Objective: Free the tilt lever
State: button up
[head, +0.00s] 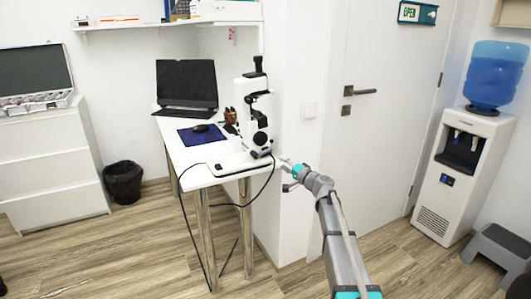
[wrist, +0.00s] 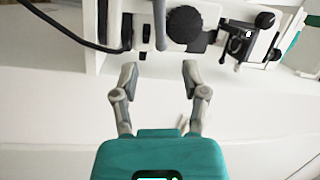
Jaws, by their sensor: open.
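The white and black slit-lamp-like instrument (head: 253,98) stands on the right end of a narrow white table (head: 190,150). My gripper (head: 281,160) is just right of its base. In the wrist view my gripper (wrist: 159,72) is open, with nothing between its fingers. Ahead of the fingers are a round black knob (wrist: 184,28), a thin grey rod (wrist: 160,24) and small black parts of the instrument. A black clamp-like part (wrist: 240,44) shows farther right. I cannot tell which of these is the tilt lever. The fingers look apart from all of them.
A black cable (head: 262,190) hangs from the table's right end; a cable (wrist: 65,28) also curves at upper left in the wrist view. A laptop (head: 186,84) and blue mat (head: 200,135) share the table. A white wall and door (head: 385,130) stand close on the right.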

aim_at(266, 150)
jog(key=p+x, duration=0.1)
jog(key=x, duration=0.9)
jog(key=shift+w+a, duration=0.3)
grip_shut()
